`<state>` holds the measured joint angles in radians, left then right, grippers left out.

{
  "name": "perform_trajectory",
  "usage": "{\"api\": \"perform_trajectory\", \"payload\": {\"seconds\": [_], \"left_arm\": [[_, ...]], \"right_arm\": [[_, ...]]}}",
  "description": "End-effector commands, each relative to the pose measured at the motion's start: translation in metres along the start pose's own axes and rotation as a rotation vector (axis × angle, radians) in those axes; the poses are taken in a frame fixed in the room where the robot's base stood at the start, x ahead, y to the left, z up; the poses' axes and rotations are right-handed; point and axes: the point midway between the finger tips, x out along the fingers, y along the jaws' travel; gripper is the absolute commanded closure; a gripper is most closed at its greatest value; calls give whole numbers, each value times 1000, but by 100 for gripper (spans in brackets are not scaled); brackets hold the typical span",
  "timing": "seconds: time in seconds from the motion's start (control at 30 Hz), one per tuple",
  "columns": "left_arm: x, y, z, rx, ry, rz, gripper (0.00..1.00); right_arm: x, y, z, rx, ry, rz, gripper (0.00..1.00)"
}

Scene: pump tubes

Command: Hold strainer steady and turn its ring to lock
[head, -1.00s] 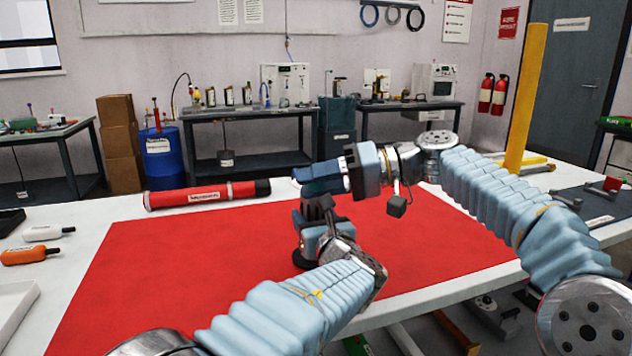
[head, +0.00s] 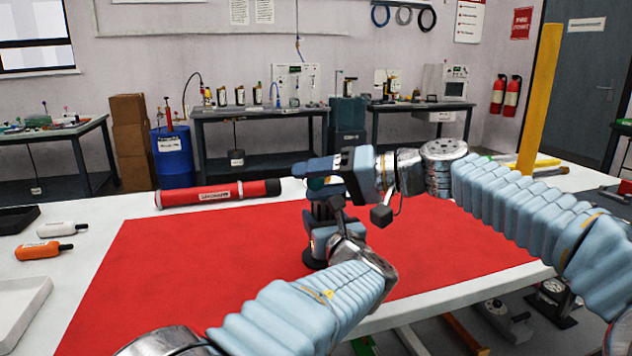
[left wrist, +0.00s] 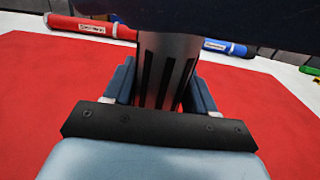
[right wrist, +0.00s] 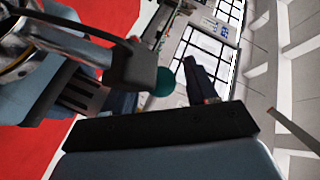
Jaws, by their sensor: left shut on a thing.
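The strainer is an upright grey cylinder with dark slots (left wrist: 165,75). It stands on the red mat (head: 190,255), with its round dark base showing in the head view. My left gripper (head: 328,212) is shut around the slotted body, one finger on each side in the left wrist view (left wrist: 160,92). My right gripper (head: 318,168) is level at the strainer's top, its fingers apart in the right wrist view (right wrist: 165,92). A teal part (right wrist: 163,82), probably the ring, shows between those fingers; most of it is hidden, and I cannot tell whether they touch it.
A red tube (head: 217,194) lies at the mat's far edge. Orange (head: 38,251) and white (head: 58,229) bottles and a white tray (head: 22,305) are on the left. A yellow post (head: 538,100) stands at the right. The mat's left side is clear.

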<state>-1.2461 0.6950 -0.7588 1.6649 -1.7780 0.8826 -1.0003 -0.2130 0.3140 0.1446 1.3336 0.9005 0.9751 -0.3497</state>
Motion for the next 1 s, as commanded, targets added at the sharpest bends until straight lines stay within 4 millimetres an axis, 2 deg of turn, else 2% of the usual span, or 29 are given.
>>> {"api": "perform_trajectory", "payload": {"seconds": [0.23, 0.33, 0.47, 0.7, 0.83, 1.0], "left_arm": [[0, 0, 0, -1, 0, -1, 94], [0, 0, 0, -1, 0, -1, 94], [0, 0, 0, -1, 0, -1, 94], [0, 0, 0, -1, 0, -1, 94], [0, 0, 0, -1, 0, -1, 94], [0, 0, 0, -1, 0, 0, 94]], "right_arm": [[-1, 0, 0, 1, -1, -1, 43], [-10, 0, 0, 0, 1, 0, 43], [-35, 0, -1, 0, 3, 1, 43], [-89, 0, -1, 0, 3, 1, 43], [-108, 0, 0, 1, 1, 0, 43], [-120, 0, 0, 0, 0, 0, 43]]}}
